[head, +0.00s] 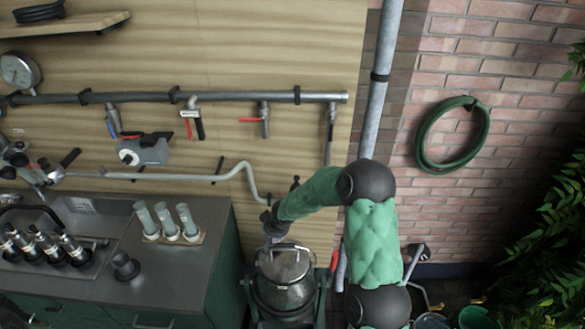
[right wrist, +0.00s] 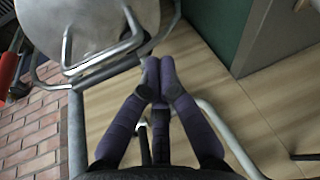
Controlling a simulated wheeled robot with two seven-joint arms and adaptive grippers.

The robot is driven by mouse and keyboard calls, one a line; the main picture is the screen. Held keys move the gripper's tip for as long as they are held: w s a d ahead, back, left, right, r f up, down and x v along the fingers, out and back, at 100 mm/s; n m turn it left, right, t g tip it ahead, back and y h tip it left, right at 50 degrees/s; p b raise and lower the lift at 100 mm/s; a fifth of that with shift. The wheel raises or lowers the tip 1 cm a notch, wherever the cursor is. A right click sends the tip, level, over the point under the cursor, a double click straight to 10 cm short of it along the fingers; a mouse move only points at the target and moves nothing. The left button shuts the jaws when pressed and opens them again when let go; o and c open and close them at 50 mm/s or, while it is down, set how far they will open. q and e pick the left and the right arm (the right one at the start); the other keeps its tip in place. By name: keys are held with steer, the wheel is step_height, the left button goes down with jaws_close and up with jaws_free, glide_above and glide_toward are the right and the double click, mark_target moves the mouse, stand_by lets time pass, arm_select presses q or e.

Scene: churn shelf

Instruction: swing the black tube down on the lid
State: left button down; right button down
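The steel churn (head: 283,292) stands at the lower middle of the head view, its round lid (head: 284,262) on top. The lid shows in the right wrist view (right wrist: 95,22) at upper left, with bent metal bars (right wrist: 100,62) along its edge. My right gripper (head: 272,225) is over the churn's back edge. In the right wrist view its purple-grey fingers (right wrist: 158,65) meet at the tips, close beside the bars. No held thing shows between them. My left gripper is not in view.
A counter (head: 170,262) with a rack of grey cylinders (head: 172,224) stands left of the churn. A bent pipe (head: 235,172) comes down the wooden wall behind it. A green hose (head: 425,132) hangs on the brick wall; plants (head: 560,220) are at right.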

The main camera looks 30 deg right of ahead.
steer(key=w+d+r+h+p, duration=0.1)
steer(key=w+d+r, duration=0.1)
steer(key=d+r, duration=0.3)
steer(key=w+d+r+m+t+h+p, duration=0.1)
steer(key=w+d+r+h, duration=0.1)
steer(key=d+r, duration=0.3)
steer(key=w+d+r+m+t+h+p, duration=0.1)
steer(key=w+d+r, duration=0.3)
steer(key=r, duration=0.7)
steer(key=shift+w+d+r+h+p, duration=0.15)
steer(key=shift+d+r+p, duration=0.05)
steer(key=shift+d, duration=0.15)
steer(key=shift+w+d+r+h+p, duration=0.1)
steer(key=shift+d+r+h+p, duration=0.1)
steer(key=shift+d, duration=0.15)
steer(key=p+x, duration=0.1)
steer(key=x, duration=0.9)
steer(key=shift+w, duration=0.1)
